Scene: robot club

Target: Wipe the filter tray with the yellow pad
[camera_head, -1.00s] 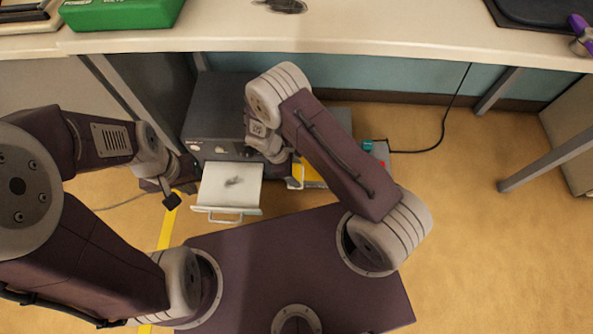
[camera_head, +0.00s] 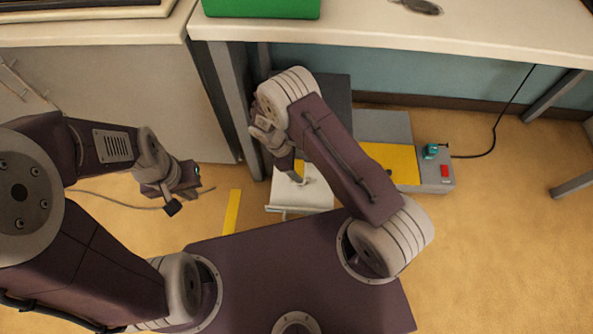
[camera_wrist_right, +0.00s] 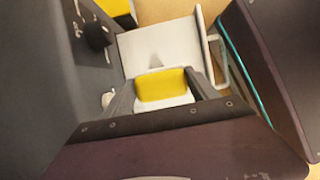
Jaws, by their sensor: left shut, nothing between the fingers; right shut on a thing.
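The white filter tray (camera_head: 287,196) sticks out of a dark machine (camera_head: 340,94) under the table, partly hidden behind my right arm. The pad (camera_head: 299,168) shows only partly in the head view. I cannot tell whether it touches the tray. My left gripper (camera_head: 178,200) is shut and empty, left of the tray above the floor.
A grey box with a yellow top (camera_head: 398,160), a red button (camera_head: 445,170) and a teal part stands right of the machine. A table leg (camera_head: 230,95) and a cabinet (camera_head: 130,105) are to the left. A cable (camera_head: 120,202) crosses the floor. The right floor is mostly clear.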

